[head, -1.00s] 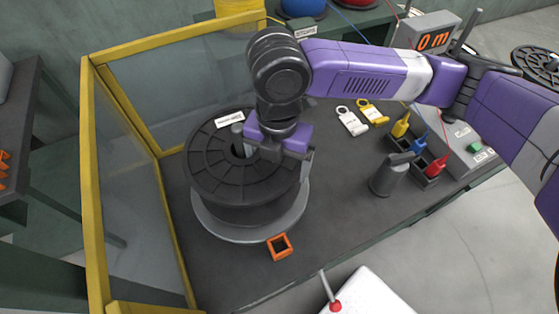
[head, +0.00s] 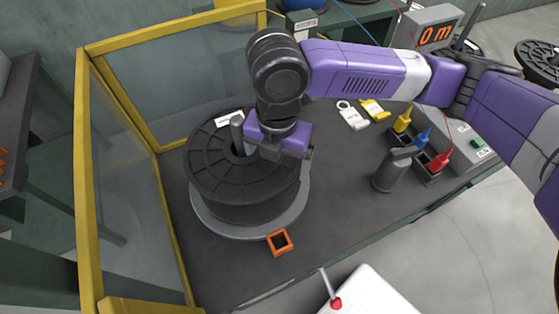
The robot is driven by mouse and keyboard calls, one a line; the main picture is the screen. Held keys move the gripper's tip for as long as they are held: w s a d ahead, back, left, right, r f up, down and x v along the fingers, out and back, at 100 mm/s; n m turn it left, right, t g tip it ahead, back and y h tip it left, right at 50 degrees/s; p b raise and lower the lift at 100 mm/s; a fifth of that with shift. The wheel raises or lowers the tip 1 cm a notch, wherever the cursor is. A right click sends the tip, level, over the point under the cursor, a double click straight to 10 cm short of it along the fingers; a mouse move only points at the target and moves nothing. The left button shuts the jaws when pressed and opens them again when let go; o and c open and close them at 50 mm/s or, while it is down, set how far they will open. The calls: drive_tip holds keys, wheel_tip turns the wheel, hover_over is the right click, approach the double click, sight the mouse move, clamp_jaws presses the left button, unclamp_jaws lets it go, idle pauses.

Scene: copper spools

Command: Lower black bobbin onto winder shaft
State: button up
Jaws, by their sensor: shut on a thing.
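The black bobbin (head: 215,172) lies level over the grey round plate of the winder (head: 250,231), inside the yellow-framed guard. The grey winder shaft (head: 237,133) pokes up through the bobbin's centre hole. My gripper (head: 283,160) is shut on the bobbin at the right side of its upper flange, pointing down. The bobbin's lower part sits close to the plate; I cannot tell whether they touch. My wrist and fingers hide part of the flange and the grip itself.
An orange square frame (head: 279,242) lies just in front of the plate. A dark grey cylinder with a handle (head: 393,171) and a holder with yellow, blue and red items stand right. White (head: 353,116) and yellow (head: 374,110) tags lie behind. Yellow guard posts (head: 88,190) bound the left.

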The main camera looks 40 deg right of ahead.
drive_tip(key=shift+w+a+f, duration=0.25)
drive_tip(key=shift+w+f, duration=0.05)
drive_tip(key=shift+f, duration=0.25)
drive_tip(key=o, duration=1.8)
wheel_tip(320, 180, up, 8)
drive_tip(key=shift+d+f+p, duration=0.1)
drive_tip(key=shift+p, duration=0.3)
drive_tip(key=shift+s+r, duration=0.1)
drive_tip(key=shift+r, duration=0.4)
drive_tip(key=shift+d, duration=0.1)
